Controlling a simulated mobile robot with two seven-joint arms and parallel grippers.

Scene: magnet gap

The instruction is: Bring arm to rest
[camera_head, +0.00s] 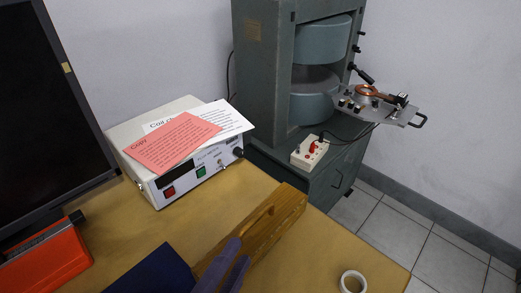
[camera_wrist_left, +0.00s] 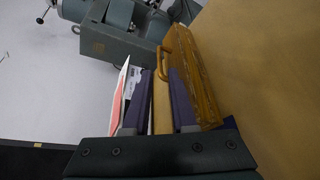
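My left gripper (camera_head: 239,250) is at the bottom middle of the head view, in front of the wooden box (camera_head: 278,227) on the table. Its two dark purple fingers are apart. In the left wrist view the fingers (camera_wrist_left: 163,75) also stand apart, with a tan strip and part of the box's handle visible between them. Nothing appears held; whether a finger touches the box I cannot tell. My right gripper is in neither view.
A white power unit (camera_head: 170,187) with a pink card (camera_head: 172,140) and white sheet stands behind on the table (camera_head: 335,250). A tape roll (camera_head: 342,281) lies right. A grey-green magnet (camera_head: 265,70) with a coil platform (camera_head: 392,114) stands beyond. A monitor (camera_head: 45,110) is left.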

